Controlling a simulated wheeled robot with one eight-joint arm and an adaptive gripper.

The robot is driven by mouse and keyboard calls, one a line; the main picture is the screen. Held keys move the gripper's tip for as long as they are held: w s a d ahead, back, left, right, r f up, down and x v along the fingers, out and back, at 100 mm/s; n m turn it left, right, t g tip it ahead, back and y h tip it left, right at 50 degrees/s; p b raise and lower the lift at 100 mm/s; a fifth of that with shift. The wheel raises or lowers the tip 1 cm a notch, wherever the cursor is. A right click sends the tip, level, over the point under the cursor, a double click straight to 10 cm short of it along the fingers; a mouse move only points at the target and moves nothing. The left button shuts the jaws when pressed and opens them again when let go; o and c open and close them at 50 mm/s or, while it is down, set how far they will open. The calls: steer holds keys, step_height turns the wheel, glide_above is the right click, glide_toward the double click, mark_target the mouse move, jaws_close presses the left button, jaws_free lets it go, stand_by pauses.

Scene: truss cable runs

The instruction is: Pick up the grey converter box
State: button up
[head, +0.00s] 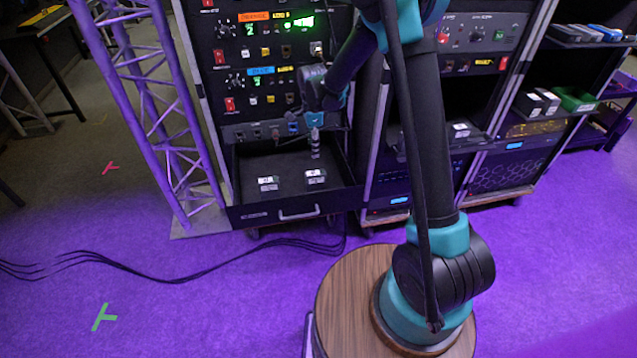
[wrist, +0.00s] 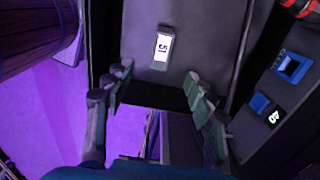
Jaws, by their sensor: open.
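Two small dark-grey boxes with white labels lie in the open drawer (head: 246,205) of the left rack: a left box (head: 268,184) and a right box (head: 316,177). I cannot tell for sure which is the grey converter box. In the wrist view one grey box (wrist: 162,47), its white label reading 51, lies on the drawer floor. My gripper (head: 303,141) hangs over the back of the drawer. In the wrist view my gripper (wrist: 160,108) has its fingers wide apart with nothing between them. The box is beyond the fingertips, not touching them.
The rack's front panel (head: 262,75) with switches and ports stands right behind my gripper. A purple-lit truss (head: 160,110) stands left of the drawer. Black cables (head: 200,262) lie on the floor. A right-hand shelf holds several boxes (head: 537,102) and a green bin (head: 577,101).

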mark_target(315, 173)
step_height(315, 173, down, 10)
steer(key=shift+r, duration=0.1)
steer(key=f, duration=0.4)
steer(key=shift+w+d+f, duration=0.1)
steer(key=shift+w+d, duration=0.2)
steer(key=shift+w, duration=0.05)
steer(key=shift+f, duration=0.6)
jaws_close()
